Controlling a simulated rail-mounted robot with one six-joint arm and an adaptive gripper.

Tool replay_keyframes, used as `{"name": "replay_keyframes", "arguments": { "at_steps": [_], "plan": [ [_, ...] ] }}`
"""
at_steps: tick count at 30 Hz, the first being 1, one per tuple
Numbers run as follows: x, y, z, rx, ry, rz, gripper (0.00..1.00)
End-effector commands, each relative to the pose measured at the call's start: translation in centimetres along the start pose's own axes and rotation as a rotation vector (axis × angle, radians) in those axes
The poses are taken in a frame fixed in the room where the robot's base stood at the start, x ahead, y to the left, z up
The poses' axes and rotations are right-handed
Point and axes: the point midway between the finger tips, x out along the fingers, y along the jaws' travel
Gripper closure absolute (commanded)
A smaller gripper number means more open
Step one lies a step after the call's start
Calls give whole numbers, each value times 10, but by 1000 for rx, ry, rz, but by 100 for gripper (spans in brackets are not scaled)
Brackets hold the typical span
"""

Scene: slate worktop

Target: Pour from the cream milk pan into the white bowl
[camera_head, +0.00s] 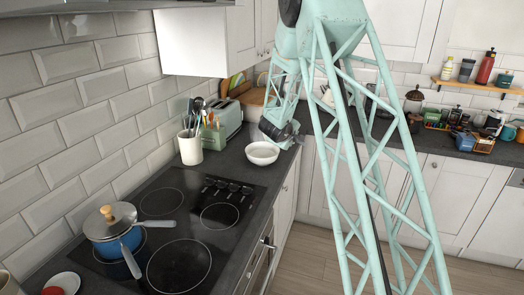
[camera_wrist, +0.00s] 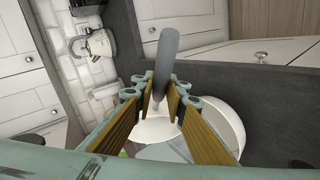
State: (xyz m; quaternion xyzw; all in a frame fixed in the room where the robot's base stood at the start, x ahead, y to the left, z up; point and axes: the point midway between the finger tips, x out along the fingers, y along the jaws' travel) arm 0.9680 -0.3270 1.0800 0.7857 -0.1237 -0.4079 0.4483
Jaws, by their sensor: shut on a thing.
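The white bowl (camera_head: 262,153) stands upright on the dark worktop beyond the hob, just left of and below my gripper (camera_head: 283,135) in the head view. In the wrist view my gripper (camera_wrist: 162,98) is shut on the grey handle (camera_wrist: 167,55) of the cream milk pan (camera_wrist: 155,130). The pan's cream body shows between the fingers, partly hidden by them. The white bowl (camera_wrist: 228,118) shows beside it, behind the right finger. In the head view I cannot make out the pan. Its tilt and contents are unclear.
A blue pot (camera_head: 112,235) with a lid sits on the black hob (camera_head: 190,225). A utensil crock (camera_head: 190,150) and a green toaster (camera_head: 222,122) stand by the tiled wall, left of the bowl. The worktop's front edge is close to the bowl's right.

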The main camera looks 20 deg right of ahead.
Motion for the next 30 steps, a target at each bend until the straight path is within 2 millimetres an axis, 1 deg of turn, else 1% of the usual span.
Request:
{"name": "replay_keyframes", "arguments": {
  "at_steps": [30],
  "plan": [
    [-5,6,-4,30,0,-73,100]
  ]
}}
